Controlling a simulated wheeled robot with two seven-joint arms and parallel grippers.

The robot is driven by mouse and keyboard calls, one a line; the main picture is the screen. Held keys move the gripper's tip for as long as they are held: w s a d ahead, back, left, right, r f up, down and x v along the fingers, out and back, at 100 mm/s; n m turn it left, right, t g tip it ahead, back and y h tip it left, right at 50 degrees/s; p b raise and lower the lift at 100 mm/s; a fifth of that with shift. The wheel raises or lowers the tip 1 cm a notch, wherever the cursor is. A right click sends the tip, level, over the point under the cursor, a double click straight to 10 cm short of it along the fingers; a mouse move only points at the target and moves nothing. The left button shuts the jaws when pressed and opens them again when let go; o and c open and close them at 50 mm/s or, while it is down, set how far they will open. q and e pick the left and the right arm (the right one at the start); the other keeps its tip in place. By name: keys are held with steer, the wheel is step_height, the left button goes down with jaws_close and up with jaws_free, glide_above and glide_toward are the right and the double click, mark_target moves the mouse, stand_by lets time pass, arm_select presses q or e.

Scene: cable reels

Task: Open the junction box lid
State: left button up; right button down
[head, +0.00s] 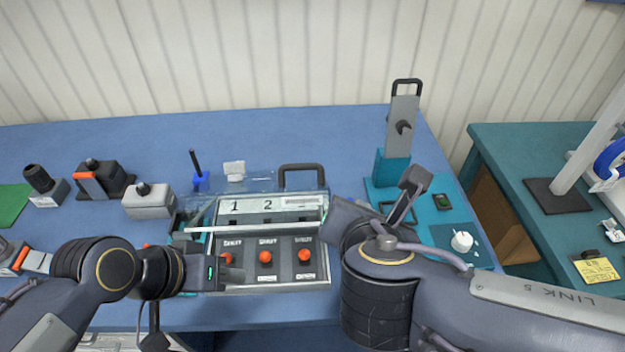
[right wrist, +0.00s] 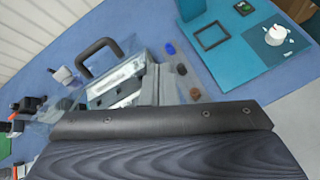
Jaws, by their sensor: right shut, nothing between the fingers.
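The junction box (head: 325,262) stands on the blue table in the head view, with orange-red knobs in front and a panel marked 1 and 2 behind. A clear panel with a black handle (head: 301,167) shows at its back; I cannot tell how far it is tilted. The handle also shows in the right wrist view (right wrist: 98,50). My left gripper (head: 232,274) is at the box's front left, over or beside a knob; its jaws are unclear. My right gripper (head: 347,218) is shut and empty beside the box's right edge. Its own dark body fills the bottom of the right wrist view.
A grey stand (head: 402,125) with a black handle rises at the back right. A teal mat (head: 440,232) with a white knob (head: 462,241) lies right of my right arm. A grey block (head: 148,202) and dark devices stand at left. A second teal table (head: 500,145) is beyond a gap.

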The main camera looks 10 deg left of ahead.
mark_target(305, 188)
steer(key=s+a+r+n+t+y, duration=0.1)
steer(key=s+a+r+n+y, duration=0.15)
steer(key=a+n, duration=0.45)
steer(key=shift+m, duration=0.6)
steer(key=x, duration=1)
steer(key=shift+s+a, duration=0.1)
steer(key=shift+a, duration=0.05)
